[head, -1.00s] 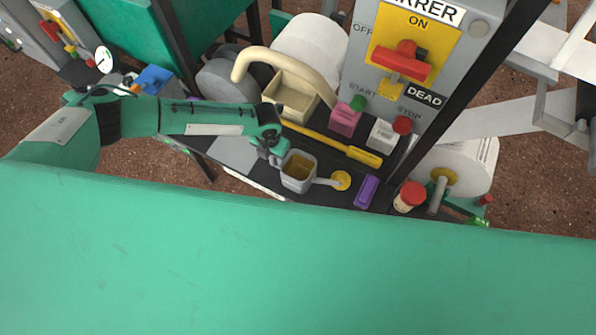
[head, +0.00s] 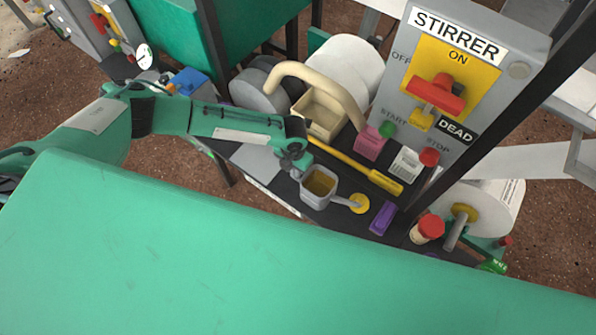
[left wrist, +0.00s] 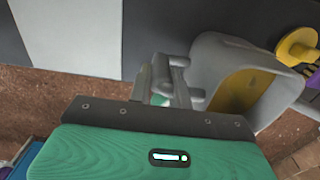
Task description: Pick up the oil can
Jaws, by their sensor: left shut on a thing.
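A grey open-topped can with yellow inside, which I take to be the oil can (head: 318,188), is near the front edge of the dark bench. Its grey spout points right, by a yellow disc (head: 359,203). My left gripper (head: 294,160) is at the can's left side, shut on its grey handle. The can also shows in the left wrist view (left wrist: 213,64), right of my left gripper (left wrist: 172,88). The fingers partly hide the handle. I cannot tell whether the can is clear of the bench. My right gripper is not in view.
A yellow tool (head: 372,174) lies behind the can. A cream basket (head: 322,118) stands further back. A purple block (head: 383,218) and a red-capped bottle (head: 427,229) are to the right. The stirrer panel (head: 448,75) rises behind them.

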